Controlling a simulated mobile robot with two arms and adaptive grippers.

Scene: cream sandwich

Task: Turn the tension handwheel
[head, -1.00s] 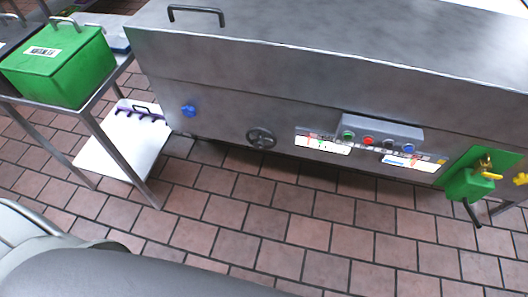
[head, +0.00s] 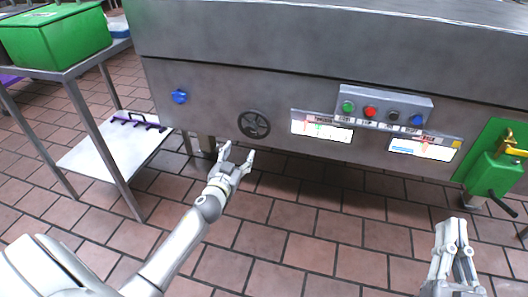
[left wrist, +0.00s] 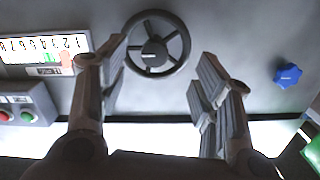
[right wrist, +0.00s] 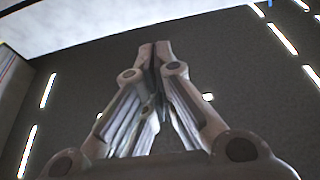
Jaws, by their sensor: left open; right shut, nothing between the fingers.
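The tension handwheel (head: 254,124) is a small dark spoked wheel on the front of the steel machine, left of the scale panels. In the left wrist view the handwheel (left wrist: 157,54) shows upper middle, ahead of and between my fingers, with its hub facing me. My left gripper (head: 236,156) is open and empty, just below and left of the wheel in the head view, apart from it. It also shows in the left wrist view (left wrist: 160,70). My right gripper (head: 455,224) is shut and empty at lower right, and its closed fingertips show in the right wrist view (right wrist: 161,46).
A blue knob (head: 180,96) sits left of the wheel. A button box (head: 385,104) with several buttons and two scale panels (head: 322,128) are right of it. A green valve unit (head: 492,172) is far right. A steel table (head: 66,72) bears a green bin (head: 56,36) at left.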

